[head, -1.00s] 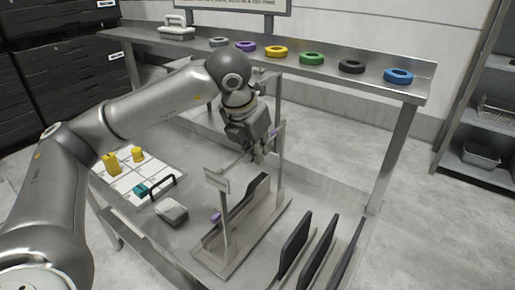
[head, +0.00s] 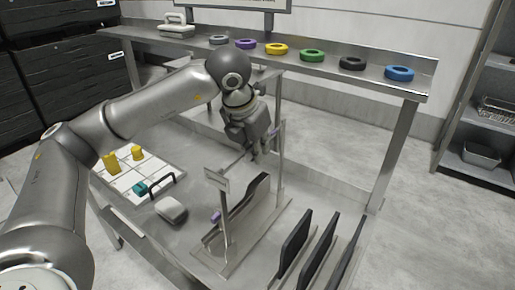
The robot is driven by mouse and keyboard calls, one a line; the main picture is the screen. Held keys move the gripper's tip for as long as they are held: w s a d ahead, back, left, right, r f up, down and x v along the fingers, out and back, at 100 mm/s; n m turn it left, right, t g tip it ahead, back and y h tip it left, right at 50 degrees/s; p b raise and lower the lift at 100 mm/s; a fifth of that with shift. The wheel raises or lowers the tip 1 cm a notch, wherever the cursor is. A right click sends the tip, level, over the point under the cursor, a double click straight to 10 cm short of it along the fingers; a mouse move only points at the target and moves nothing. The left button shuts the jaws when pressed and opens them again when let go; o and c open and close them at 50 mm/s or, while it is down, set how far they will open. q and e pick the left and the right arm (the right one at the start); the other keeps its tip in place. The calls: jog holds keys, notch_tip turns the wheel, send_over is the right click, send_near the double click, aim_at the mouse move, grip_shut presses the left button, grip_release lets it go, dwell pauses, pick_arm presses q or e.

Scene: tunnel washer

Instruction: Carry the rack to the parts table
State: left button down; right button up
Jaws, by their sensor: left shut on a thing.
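The rack is a grey metal carrier with a flat base (head: 240,245), two uprights and a thin bar across the top. A small blank-looking plate (head: 217,180) sits on its near upright. A dark-edged panel stands in it, with a small purple piece beside it. My left gripper (head: 258,152) is shut on the rack's top bar, above the middle of the base. The rack is upright over the grey metal table (head: 180,235); I cannot tell whether its base touches. No label shows which table is the parts table. My right gripper is out of view.
A white mat (head: 130,180) with yellow and teal parts lies left, near a pale block (head: 171,209). Dark upright panels (head: 294,245) stand right of the rack. A raised shelf (head: 330,67) at the back bears several coloured rings. Floor at right is clear.

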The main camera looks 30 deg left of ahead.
pick_arm(q)
jog(key=c, duration=1.5)
grip_release()
jog(key=shift+d+r, duration=0.1)
jog(key=shift+r, duration=0.05)
jog(key=shift+s+f, duration=0.1)
jog(key=shift+f, duration=0.15)
jog(key=v, duration=1.2)
jog(key=shift+r, duration=0.2)
